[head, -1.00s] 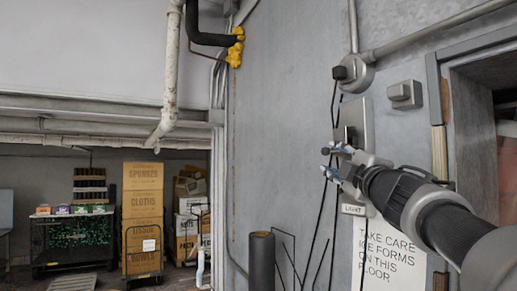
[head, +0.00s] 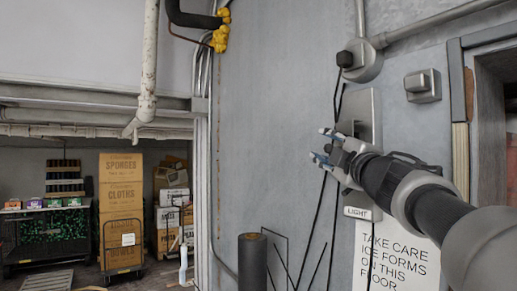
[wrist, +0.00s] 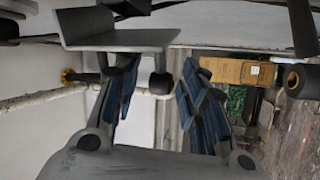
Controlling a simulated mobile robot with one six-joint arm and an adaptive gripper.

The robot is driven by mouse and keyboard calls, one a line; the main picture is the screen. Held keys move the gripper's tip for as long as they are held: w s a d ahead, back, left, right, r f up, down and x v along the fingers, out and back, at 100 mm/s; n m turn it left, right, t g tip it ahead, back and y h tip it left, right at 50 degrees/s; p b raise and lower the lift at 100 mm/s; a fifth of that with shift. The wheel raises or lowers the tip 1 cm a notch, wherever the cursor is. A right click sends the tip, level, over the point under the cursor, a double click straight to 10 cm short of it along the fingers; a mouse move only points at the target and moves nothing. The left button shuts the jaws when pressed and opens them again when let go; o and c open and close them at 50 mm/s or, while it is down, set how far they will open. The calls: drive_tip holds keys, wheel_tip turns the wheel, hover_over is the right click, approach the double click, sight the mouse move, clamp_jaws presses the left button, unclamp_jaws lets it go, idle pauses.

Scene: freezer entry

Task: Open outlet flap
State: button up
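The outlet (head: 362,108) is a grey metal box on the grey wall, above the LIGHT label. My gripper (head: 325,146) is at its lower left in the head view, with fingertips apart and no object held. My gripper and arm hide the lower part of the outlet. In the wrist view my gripper (wrist: 160,98) has its two blue-padded fingers spread. A grey metal plate (wrist: 115,38), probably part of the outlet, juts out above the fingers there. I cannot tell whether the flap is open or shut, or whether a finger touches it.
A round junction box (head: 362,60) with a black plug and hanging cables is above the outlet. A grey switch (head: 423,86) and a doorway stand to the right. A paper sign (head: 400,252) is below. Stacked cartons (head: 121,205) stand far left, clear of my arm.

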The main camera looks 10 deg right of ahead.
drive_tip(key=shift+w, duration=0.1)
clamp_jaws()
idle(0.5)
